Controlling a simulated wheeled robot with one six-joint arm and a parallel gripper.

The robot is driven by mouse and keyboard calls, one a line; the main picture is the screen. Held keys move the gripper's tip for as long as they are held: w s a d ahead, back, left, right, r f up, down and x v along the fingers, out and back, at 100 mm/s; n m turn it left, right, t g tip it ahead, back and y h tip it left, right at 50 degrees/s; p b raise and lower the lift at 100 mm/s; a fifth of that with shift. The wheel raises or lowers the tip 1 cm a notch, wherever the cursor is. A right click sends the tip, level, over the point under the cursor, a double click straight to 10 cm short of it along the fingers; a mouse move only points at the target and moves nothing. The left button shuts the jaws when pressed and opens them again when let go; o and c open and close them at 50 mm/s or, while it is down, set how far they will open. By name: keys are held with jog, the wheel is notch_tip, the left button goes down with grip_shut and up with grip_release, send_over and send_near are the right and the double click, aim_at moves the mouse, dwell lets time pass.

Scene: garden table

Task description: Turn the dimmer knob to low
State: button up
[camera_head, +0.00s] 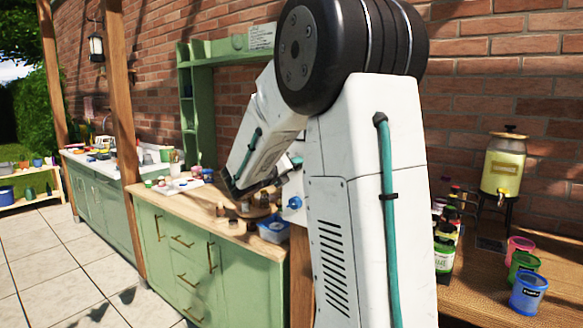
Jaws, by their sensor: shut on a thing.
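My gripper (234,187) is small and dark at the low end of my white forearm, over the back of the wooden counter. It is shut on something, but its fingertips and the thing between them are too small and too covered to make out. A white part with a round blue piece (294,202) shows just right of the gripper, beside my large white arm link. I cannot tell whether this is the dimmer knob. No knob pointer or low marking can be read, and my arm hides much of the wall behind.
Several small pots and a round wooden board (262,209) stand on the counter (188,202) under the gripper. A blue tub (273,229) sits at its right end. A green shelf frame (187,105) rises behind. Cups, bottles and a yellow dispenser (503,165) stand on the right-hand table.

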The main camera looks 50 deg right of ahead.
jog(key=shift+w+n+g, duration=0.1)
jog(key=shift+n+g, duration=0.3)
jog(key=shift+n, duration=3.1)
jog(key=o, duration=1)
jog(key=a, duration=0.8)
jog(key=shift+s+r, duration=0.3)
